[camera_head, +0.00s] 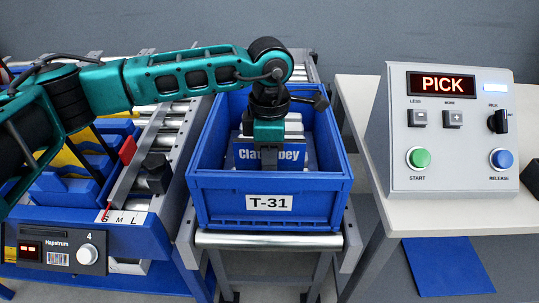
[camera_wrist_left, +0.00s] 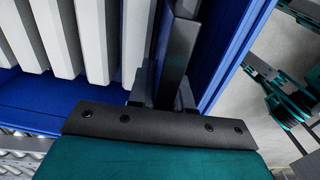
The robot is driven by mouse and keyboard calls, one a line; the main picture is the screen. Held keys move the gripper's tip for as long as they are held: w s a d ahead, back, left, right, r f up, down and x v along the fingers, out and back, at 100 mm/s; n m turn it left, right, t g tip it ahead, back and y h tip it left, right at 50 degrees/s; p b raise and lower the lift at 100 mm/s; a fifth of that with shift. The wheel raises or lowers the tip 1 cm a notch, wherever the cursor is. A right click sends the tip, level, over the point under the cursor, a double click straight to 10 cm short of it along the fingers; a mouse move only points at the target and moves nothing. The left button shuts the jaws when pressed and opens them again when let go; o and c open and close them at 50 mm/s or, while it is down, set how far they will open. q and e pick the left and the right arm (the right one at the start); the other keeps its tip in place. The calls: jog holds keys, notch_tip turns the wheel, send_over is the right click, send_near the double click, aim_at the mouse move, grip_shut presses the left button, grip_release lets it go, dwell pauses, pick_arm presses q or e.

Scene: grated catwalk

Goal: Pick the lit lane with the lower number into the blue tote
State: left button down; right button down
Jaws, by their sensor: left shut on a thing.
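The blue tote (camera_head: 225,205), labelled T-31, stands on a roller stand in the middle of the head view. My left gripper (camera_head: 268,160) reaches down into it and is shut on the blue panelled pack (camera_head: 292,155) lettered "Clat…bey", hiding the middle of the lettering. Pale ribbed pieces show behind the pack. In the left wrist view, the left gripper (camera_wrist_left: 172,75) is close to the tote wall (camera_wrist_left: 232,55), beside several pale slats (camera_wrist_left: 80,35). The lane at left (camera_head: 65,195) has a Hapstrum tag, number 4 and a lit red display (camera_head: 29,248).
A control panel (camera_head: 450,130) stands on a pale table at right. Its display reads PICK; it has a green START button (camera_head: 419,158), a blue RELEASE button (camera_head: 502,159) and a black knob (camera_head: 498,121). Rollers and an S M L scale (camera_head: 120,218) lie left of the tote.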

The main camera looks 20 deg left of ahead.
pick_arm(q)
jog(key=c, duration=0.6)
grip_release()
jog(key=shift+o, duration=0.2)
pick_arm(e)
jog(key=shift+s+f, duration=0.2)
jog(key=shift+f, duration=0.05)
pick_arm(q)
jog(key=shift+r, duration=0.1)
pick_arm(e)
jog(key=shift+w+r, duration=0.1)
jog(key=shift+r, duration=0.05)
pick_arm(q)
jog(key=shift+r+p, duration=2.4)
jog(key=shift+r, duration=1.55)
pick_arm(e)
notch_tip(320, 180, up, 4)
jog(key=shift+r, duration=0.25)
